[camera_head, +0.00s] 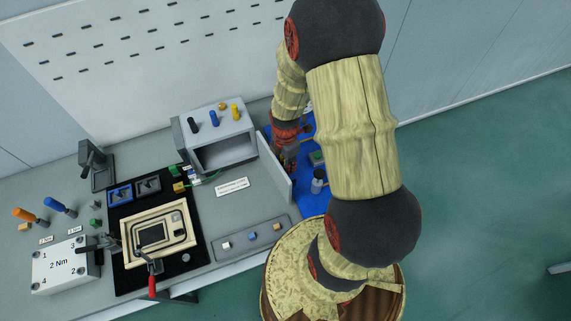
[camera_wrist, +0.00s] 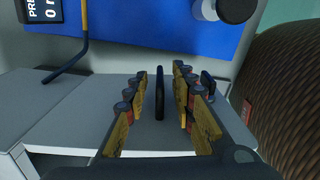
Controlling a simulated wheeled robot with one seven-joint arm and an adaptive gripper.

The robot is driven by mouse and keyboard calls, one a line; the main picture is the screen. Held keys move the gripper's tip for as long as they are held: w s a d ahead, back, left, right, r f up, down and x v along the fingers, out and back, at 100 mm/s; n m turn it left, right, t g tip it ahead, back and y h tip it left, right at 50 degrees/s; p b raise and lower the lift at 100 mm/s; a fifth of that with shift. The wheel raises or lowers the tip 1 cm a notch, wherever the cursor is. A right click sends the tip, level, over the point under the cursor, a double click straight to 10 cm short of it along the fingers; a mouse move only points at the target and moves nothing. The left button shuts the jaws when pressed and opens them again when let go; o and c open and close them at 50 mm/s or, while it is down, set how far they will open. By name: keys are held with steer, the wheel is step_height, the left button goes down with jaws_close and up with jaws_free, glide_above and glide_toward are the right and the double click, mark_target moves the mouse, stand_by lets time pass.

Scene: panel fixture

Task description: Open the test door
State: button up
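An upright pale grey panel (camera_head: 274,167), which looks like the test door, stands between the grey open-fronted box (camera_head: 222,150) and the blue board. My gripper (camera_head: 291,160) is close to its right side, partly hidden by my arm. In the wrist view, my gripper (camera_wrist: 160,105) is open, its fingers apart on either side of a dark upright bar (camera_wrist: 159,93), probably the door's handle. Gaps show between the bar and both fingers. A grey surface (camera_wrist: 90,105) lies behind the bar. I cannot tell how far the door is open.
The blue board (camera_head: 313,203) is partly hidden behind my arm; in the wrist view it carries a display (camera_wrist: 40,10) and a round white and grey part (camera_wrist: 225,9). A fixture on a black mat (camera_head: 127,282) and a box marked 2 Nm (camera_head: 62,265) stand left on the bench.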

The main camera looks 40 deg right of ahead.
step_height(320, 180, up, 12)
stand_by(0.5)
stand_by(0.5)
steer(key=shift+s+m, duration=0.1)
steer(key=shift+m, duration=1.1)
steer(key=s+a+r+m+t+b, duration=0.2)
steer(key=s+a+r+m+b, duration=0.2)
steer(key=a+r+m+b, duration=0.1)
steer(key=s+a+r+m+t+b, duration=0.3)
steer(key=a+r+m+b, duration=0.3)
steer(key=a+m, duration=0.3)
steer(key=shift+s+a+r+t, duration=0.3)
steer(key=shift+s+a+r, duration=0.25)
steer(key=shift+r, duration=0.2)
steer(key=shift+s+d, duration=0.1)
steer(key=shift+s, duration=0.05)
